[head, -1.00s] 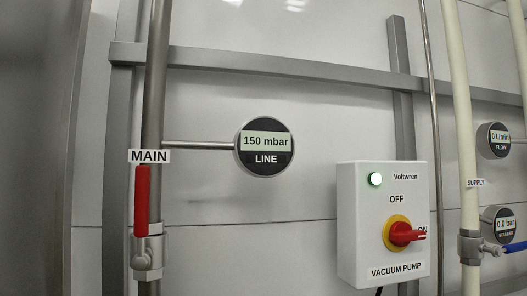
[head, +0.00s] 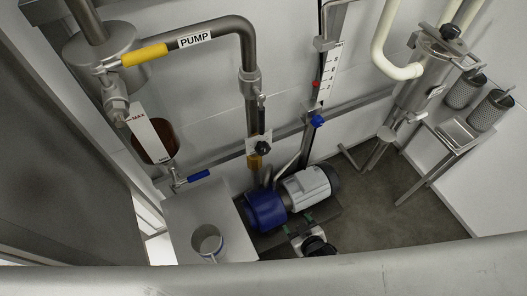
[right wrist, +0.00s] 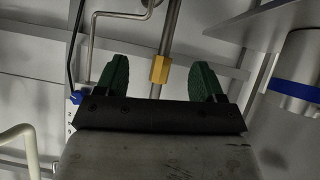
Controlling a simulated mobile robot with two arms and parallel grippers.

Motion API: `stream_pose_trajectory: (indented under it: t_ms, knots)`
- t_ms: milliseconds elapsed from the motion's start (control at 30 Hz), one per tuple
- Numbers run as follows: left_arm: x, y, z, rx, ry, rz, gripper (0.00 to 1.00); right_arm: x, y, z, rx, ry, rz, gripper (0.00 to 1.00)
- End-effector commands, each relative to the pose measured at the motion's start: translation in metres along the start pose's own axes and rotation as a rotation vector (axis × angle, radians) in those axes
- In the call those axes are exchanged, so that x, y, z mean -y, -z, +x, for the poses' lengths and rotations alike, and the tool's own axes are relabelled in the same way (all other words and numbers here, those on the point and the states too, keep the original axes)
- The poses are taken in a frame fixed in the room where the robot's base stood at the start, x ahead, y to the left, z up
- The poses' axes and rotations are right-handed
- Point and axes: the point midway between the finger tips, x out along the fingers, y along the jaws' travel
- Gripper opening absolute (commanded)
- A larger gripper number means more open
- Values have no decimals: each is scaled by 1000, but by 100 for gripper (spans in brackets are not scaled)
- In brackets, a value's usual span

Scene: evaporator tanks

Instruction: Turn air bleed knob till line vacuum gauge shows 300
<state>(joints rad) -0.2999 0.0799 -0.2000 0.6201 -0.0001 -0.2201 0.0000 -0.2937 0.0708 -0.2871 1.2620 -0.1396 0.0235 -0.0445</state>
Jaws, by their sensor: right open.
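A small black knob (head: 262,148) sits on a light plate on the vertical pipe in the head view, just above a brass fitting (head: 255,162); I take it for the air bleed knob. My right gripper (head: 296,217) is low in front of the blue and grey pump motor, below and to the right of the knob. In the right wrist view the green fingers (right wrist: 159,82) are apart and empty, with the brass fitting (right wrist: 160,69) showing beyond them. The line gauge and my left gripper are out of view now.
The pump motor (head: 308,188) stands behind my right gripper.

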Motion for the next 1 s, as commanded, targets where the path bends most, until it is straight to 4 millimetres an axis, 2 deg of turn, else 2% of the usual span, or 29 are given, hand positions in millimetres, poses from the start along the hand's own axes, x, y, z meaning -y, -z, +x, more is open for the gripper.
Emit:
stream_pose_trajectory:
  t_ms: [33,100,200,300,433,533,1000]
  knots:
    - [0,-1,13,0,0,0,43,0,36,8,-118,-7,-24,69]
    - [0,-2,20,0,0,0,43,0,86,6,-262,-16,-54,69]
    - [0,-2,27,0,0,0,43,-1,142,-5,-425,-30,-88,69]
    - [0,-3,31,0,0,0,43,-1,177,-17,-531,-41,-110,69]
    - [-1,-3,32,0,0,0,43,-1,198,-23,-589,-48,-121,69]
    - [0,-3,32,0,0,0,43,-2,205,-18,-596,-49,-122,69]
    - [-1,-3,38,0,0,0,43,-2,249,51,-592,-48,-121,69]
